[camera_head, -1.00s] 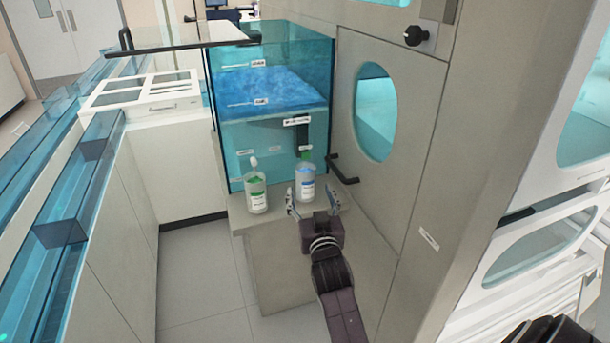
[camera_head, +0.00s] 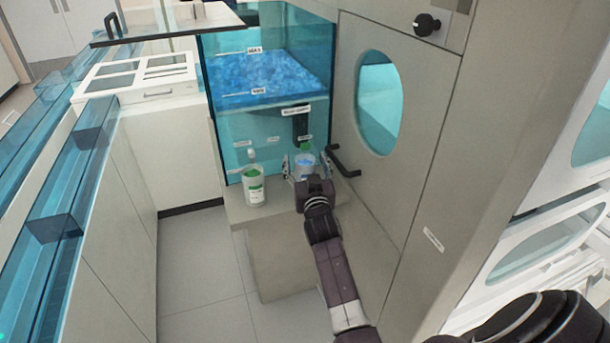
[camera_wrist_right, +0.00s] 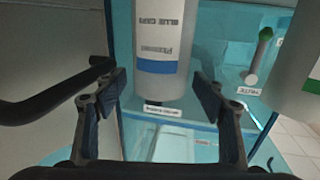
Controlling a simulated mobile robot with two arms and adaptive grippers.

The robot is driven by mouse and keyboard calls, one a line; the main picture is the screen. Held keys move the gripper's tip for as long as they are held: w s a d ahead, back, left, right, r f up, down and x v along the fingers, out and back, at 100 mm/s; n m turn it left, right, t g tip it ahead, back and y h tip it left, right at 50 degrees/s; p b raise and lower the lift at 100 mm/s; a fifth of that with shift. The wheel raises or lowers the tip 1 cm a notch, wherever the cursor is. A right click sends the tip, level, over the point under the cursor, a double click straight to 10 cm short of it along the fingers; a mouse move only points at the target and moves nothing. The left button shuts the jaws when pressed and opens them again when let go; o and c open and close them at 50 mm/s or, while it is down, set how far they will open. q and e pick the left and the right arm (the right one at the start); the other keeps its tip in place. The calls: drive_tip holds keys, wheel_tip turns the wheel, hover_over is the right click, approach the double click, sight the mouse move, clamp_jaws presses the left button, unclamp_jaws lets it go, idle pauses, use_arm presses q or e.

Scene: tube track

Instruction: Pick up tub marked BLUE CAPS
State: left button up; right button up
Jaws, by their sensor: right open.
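The tub marked BLUE CAPS (camera_head: 305,161) stands on the grey ledge (camera_head: 238,217) in front of the blue tinted cabinet. In the right wrist view its white label (camera_wrist_right: 162,40) with a blue band shows upside down. My right gripper (camera_head: 303,167) is open, with its fingers on either side of the tub. In the right wrist view the fingers (camera_wrist_right: 160,95) flank the tub with gaps on both sides. The tub's lower part is hidden by my gripper in the head view. My left gripper is not in view.
A similar tub with green contents (camera_head: 253,186) stands to the left on the ledge. A black bar handle (camera_head: 345,162) juts out close to the right of my gripper. The cabinet with blue caps (camera_head: 265,75) rises behind. Floor lies open at the left.

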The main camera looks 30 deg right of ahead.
drive_tip(key=shift+w+d, duration=0.15)
drive_tip(key=shift+w, duration=0.1)
drive_tip(key=c, duration=1.7)
drive_tip(key=shift+r, duration=0.15)
